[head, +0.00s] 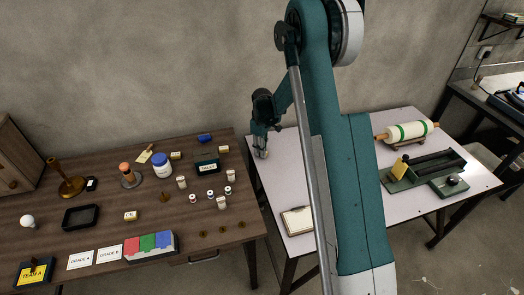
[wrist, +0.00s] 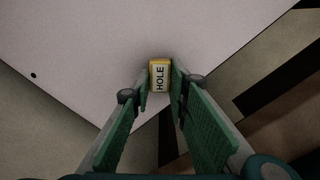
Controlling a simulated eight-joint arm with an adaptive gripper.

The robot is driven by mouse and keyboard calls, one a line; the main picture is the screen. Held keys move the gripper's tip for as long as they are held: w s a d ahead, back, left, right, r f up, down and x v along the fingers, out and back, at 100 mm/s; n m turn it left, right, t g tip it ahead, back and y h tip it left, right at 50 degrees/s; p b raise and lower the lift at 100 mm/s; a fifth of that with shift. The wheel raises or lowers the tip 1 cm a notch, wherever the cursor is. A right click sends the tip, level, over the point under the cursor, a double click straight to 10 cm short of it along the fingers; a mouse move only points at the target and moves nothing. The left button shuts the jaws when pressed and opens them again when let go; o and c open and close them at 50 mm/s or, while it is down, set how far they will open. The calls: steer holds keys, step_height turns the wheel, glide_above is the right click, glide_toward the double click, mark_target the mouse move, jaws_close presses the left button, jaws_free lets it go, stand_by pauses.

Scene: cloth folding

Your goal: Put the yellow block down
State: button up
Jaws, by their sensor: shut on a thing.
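The yellow block (wrist: 159,77) shows in the wrist view between my fingertips, with a pale face marked "HOLE". My gripper (wrist: 158,86) is shut on it. In the head view my gripper (head: 261,148) points down near the left edge of the pale table (head: 285,165). The block is too small there to make out clearly. In the wrist view the pale tabletop (wrist: 90,40) lies beneath the block, near a corner. I cannot tell whether the block touches it.
A framed tray (head: 297,221) lies at the front of the pale table. A rolling pin (head: 408,131) and a green fixture (head: 428,165) stand to the right. The pale table's back left is clear.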

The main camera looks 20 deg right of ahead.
steer(key=shift+f, duration=0.2)
steer(key=o, duration=0.7)
steer(key=shift+o, duration=0.2)
steer(key=shift+r, duration=0.25)
step_height(320, 180, up, 12)
steer(key=p, duration=0.1)
steer(key=shift+p, duration=0.4)
